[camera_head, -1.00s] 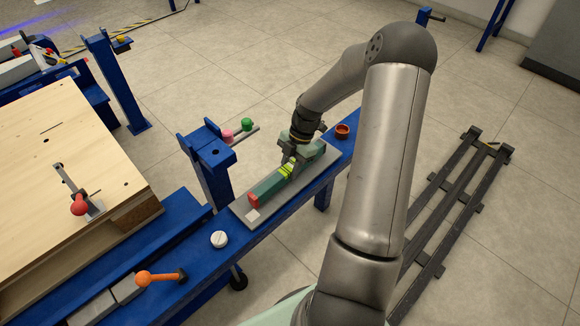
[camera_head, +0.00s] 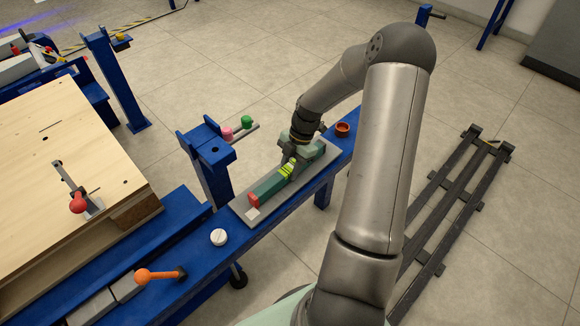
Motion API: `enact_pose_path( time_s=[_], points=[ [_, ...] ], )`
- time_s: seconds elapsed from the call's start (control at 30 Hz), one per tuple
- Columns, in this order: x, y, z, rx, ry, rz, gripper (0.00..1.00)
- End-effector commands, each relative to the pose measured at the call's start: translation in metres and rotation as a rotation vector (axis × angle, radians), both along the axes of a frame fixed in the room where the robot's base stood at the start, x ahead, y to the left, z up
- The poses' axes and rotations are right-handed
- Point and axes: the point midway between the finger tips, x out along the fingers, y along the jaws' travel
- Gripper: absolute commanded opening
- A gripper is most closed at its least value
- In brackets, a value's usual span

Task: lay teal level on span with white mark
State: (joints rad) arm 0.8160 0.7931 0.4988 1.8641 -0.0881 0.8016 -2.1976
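The teal level (camera_head: 270,187) is a long bar with a red end (camera_head: 253,200) and a yellow-green middle part (camera_head: 289,168). It lies along a grey span (camera_head: 238,208), which rests on the blue rail. The white mark (camera_head: 252,214) shows on the span's near end, just beyond the level's red end. My gripper (camera_head: 291,158) is at the middle of the level, over the yellow-green part. Its fingertips are small and partly hidden, so I cannot tell whether they grip the level.
A white round knob (camera_head: 219,237), an orange-handled lever (camera_head: 160,276) and an orange-brown cup (camera_head: 342,130) are on the blue rail (camera_head: 205,262). A blue post (camera_head: 212,165) with pink and green knobs stands beside it. A wooden board (camera_head: 60,160) is at left.

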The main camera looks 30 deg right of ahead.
Motion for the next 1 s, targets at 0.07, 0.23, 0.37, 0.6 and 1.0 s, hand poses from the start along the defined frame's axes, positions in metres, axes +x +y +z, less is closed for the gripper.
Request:
enact_pose_path(
  time_s=[0.07, 0.23, 0.37, 0.6, 1.0],
  points=[
    [0.0, 0.0, 0.0, 0.0, 0.0, 0.0, 0.54],
    [0.0, 0.0, 0.0, 0.0, 0.0, 0.0, 0.54],
    [0.0, 0.0, 0.001, 0.0, 0.0, 0.0, 0.54],
    [0.004, -0.011, 0.031, -0.002, -0.003, -0.002, 0.54],
    [0.014, -0.045, 0.122, -0.001, -0.003, -0.002, 0.54]
  ],
)
